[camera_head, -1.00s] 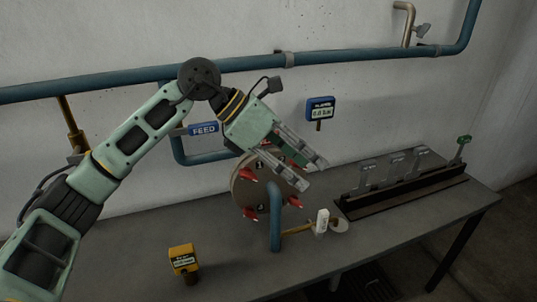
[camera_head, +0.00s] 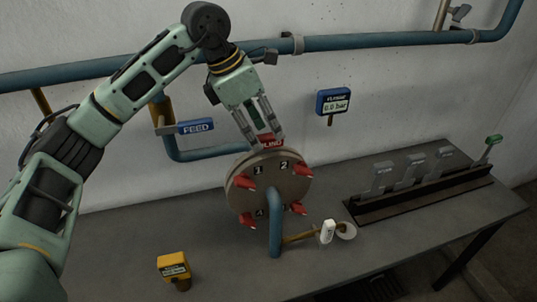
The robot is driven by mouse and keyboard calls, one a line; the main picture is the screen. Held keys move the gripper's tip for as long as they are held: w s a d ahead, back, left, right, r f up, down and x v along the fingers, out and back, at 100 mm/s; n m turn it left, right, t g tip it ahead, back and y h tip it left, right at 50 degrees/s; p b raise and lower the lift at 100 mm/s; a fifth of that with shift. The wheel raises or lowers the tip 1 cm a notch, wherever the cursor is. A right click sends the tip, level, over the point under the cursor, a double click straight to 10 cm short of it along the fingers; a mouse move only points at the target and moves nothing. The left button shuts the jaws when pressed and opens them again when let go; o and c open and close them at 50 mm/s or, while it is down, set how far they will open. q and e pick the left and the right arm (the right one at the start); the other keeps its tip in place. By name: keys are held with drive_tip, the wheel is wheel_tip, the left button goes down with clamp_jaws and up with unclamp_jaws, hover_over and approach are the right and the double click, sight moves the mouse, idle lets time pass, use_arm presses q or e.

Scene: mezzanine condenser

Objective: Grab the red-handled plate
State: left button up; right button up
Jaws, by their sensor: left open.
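A red-handled plate (camera_head: 269,142) shows its red, lettered top edge above the round flange (camera_head: 268,180). The rest of the plate is hidden behind or inside the flange. The flange face carries numbers and several red pointed clamps or nuts. My left gripper (camera_head: 265,134) reaches down from above, its fingers pointing at the red handle. The fingers are apart, with the handle at or between their tips; contact cannot be told. My right gripper is not in view.
A blue pipe (camera_head: 275,225) rises in front of the flange. A yellow gauge (camera_head: 174,266) stands front left. A FEED sign (camera_head: 196,126) and a pressure display (camera_head: 333,102) are behind.

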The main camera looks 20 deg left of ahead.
sight(268, 135)
use_arm(q)
drive_tip(key=x, duration=0.1)
drive_tip(key=p+x, duration=0.1)
drive_tip(key=x, duration=0.1)
drive_tip(key=shift+w+d+r, duration=0.1)
drive_tip(key=shift+w, duration=0.2)
drive_tip(key=shift+d+f, duration=0.1)
drive_tip(key=shift+f, duration=0.35)
drive_tip(key=shift+w, duration=0.1)
drive_tip(key=c, duration=0.9)
clamp_jaws()
drive_tip(key=shift+r, duration=0.1)
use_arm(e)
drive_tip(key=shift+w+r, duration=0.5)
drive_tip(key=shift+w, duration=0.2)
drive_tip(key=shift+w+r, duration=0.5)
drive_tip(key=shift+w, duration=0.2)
